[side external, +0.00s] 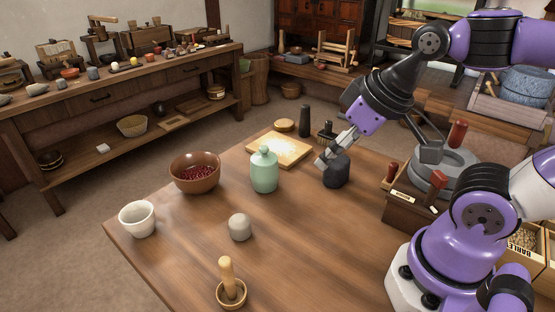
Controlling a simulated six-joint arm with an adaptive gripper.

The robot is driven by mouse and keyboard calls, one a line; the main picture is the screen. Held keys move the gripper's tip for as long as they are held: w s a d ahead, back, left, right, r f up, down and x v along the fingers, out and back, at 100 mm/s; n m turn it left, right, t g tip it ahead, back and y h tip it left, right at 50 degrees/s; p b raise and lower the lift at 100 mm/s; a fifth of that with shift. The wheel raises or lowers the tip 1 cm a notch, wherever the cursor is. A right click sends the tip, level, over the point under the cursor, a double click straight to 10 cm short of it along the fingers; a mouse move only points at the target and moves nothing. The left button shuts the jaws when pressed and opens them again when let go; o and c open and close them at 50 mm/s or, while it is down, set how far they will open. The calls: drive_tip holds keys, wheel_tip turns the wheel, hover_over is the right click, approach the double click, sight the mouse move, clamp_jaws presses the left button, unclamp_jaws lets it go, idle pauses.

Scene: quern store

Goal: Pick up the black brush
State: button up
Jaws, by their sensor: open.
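A small black object with a short upright handle and a wider base (326,135), which looks like the black brush, stands on the wooden table (285,235) near its back edge. My gripper (328,157) reaches down from the upper right, just in front of it in the picture. Its jaws are open, with pale fingers pointing down and left. A dark, squat pot-like object (336,172) stands directly below the fingers. I cannot tell whether the fingers touch it. My gripper partly hides the area behind it.
A black cylinder (304,121) and a pale wooden board (279,150) are at the back. A green jar (264,171), brown bowl of red beans (196,174), white cup (137,219), grey stone (240,227) and mortar with pestle (229,288) stand leftward. A quern (445,168) is at right.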

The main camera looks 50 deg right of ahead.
drive_tip(key=m+g, duration=0.1)
drive_tip(key=m, duration=0.1)
hover_over(330, 122)
drive_tip(key=s+a, duration=0.1)
drive_tip(key=s, duration=0.1)
wheel_tip(330, 122, down, 5)
drive_tip(key=shift+h, duration=0.3)
drive_tip(key=x, duration=0.5)
drive_tip(key=shift+s+d+f, duration=0.1)
drive_tip(key=shift+s+f, duration=0.05)
drive_tip(key=shift+s, duration=0.2)
drive_tip(key=x, duration=0.6)
drive_tip(key=shift+s+d, duration=0.2)
drive_tip(key=c, duration=1.3)
